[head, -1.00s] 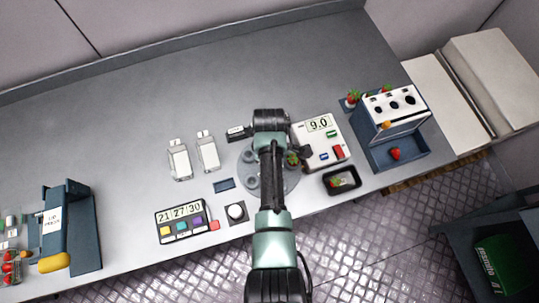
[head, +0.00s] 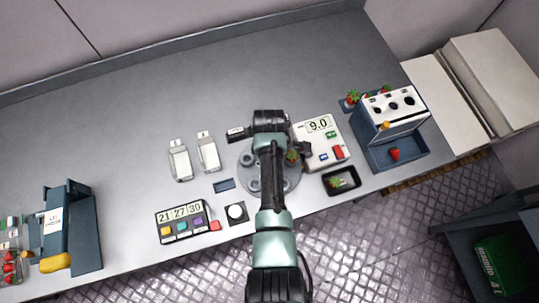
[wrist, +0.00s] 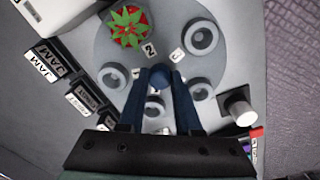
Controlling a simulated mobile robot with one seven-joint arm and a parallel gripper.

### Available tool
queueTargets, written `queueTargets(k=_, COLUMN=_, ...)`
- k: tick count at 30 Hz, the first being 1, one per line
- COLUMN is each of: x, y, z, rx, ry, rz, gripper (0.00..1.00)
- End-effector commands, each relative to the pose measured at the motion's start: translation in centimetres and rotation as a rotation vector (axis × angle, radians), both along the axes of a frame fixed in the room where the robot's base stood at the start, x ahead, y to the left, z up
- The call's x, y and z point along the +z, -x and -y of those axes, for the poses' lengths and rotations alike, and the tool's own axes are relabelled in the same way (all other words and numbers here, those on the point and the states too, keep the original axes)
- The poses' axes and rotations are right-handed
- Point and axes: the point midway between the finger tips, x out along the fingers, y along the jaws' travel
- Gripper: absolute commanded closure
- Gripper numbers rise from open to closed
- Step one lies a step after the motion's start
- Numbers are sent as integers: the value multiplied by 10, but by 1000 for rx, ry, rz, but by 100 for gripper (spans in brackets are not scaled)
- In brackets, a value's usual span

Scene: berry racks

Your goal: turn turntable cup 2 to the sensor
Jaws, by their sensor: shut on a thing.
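The grey round turntable (head: 243,169) stands on the bench, partly hidden under my arm in the head view; it also shows in the wrist view (wrist: 185,20). It carries several ring-shaped cups, one of them an empty cup (wrist: 201,38) at the upper right. A red strawberry with green leaves (wrist: 128,27) sits at the upper left of the turntable, beside the number 2 label (wrist: 150,50). My gripper (wrist: 163,82) has its blue fingers shut on a round blue knob (wrist: 166,76) among the cups. In the head view my arm hides the fingers. I cannot make out which part is the sensor.
A scale reading 9.0 (head: 309,140) stands close at the right, with a black tray (head: 343,179) before it. A button panel (head: 182,221) and a white round knob (head: 236,212) are at the front left. Two clear containers (head: 207,152) stand left. The back bench is clear.

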Motion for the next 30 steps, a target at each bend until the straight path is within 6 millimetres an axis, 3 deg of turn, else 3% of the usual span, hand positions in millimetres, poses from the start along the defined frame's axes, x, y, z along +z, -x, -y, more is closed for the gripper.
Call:
queueTargets(k=3, x=1, y=-1, z=-1, rx=1, ry=-3, rz=4, gripper=100)
queueTargets(k=4, x=1, y=-1, z=-1, rx=1, ry=-3, rz=4, gripper=65)
queueTargets(k=9, x=1, y=-1, z=-1, rx=0, ry=-2, rz=2, gripper=37)
queueTargets(k=20, x=3, y=0, z=0, rx=-1, ry=-1, rz=1, gripper=37)
queueTargets(k=26, x=25, y=-1, z=0, rx=-1, ry=-1, rz=4, gripper=37)
queueTargets(k=30, x=52, y=-1, z=0, rx=-1, ry=-1, rz=5, gripper=37)
